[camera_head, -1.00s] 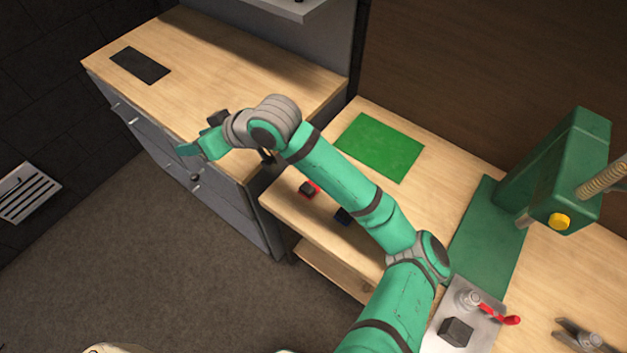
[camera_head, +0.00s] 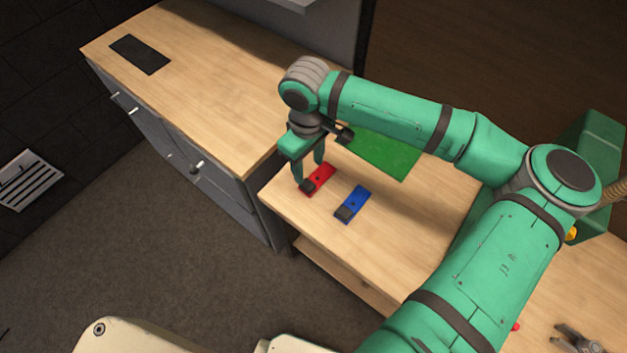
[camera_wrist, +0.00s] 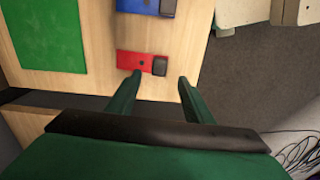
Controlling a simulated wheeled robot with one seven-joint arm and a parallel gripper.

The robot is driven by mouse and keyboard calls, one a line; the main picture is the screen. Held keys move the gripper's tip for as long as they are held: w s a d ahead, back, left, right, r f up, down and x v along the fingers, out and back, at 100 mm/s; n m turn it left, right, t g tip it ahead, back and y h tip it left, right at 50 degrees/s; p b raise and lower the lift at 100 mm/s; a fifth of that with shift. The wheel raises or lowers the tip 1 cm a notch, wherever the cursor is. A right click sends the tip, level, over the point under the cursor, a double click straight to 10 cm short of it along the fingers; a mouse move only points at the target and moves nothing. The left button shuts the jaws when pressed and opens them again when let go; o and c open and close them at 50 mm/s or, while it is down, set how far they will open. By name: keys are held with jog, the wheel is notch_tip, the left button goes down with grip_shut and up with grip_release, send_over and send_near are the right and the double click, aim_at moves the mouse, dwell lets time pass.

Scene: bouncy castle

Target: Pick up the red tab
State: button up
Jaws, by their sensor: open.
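The red tab (camera_head: 318,179) is a flat red piece with a dark block at its near end and a small dark hole. It lies on the lower wooden bench (camera_head: 408,245), left of a similar blue tab (camera_head: 355,201). My gripper (camera_head: 309,187) points down over the red tab, its fingers apart and empty. In the wrist view the red tab (camera_wrist: 132,62) shows just beyond and between the two fingertips (camera_wrist: 160,76). Whether the fingertips are level with the tab I cannot tell. The blue tab (camera_wrist: 138,5) is cut off at the wrist view's top edge.
A green mat (camera_head: 385,158) lies behind the tabs, partly hidden by my arm. A higher wooden-topped cabinet (camera_head: 205,85) stands close on the left, with a dark plate (camera_head: 140,55) on it. A green press (camera_head: 597,130) stands at right. Bench space right of the blue tab is clear.

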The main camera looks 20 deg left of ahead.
aim_at(309, 185)
jog(key=shift+f, duration=4.35)
jog(key=c, duration=1.1)
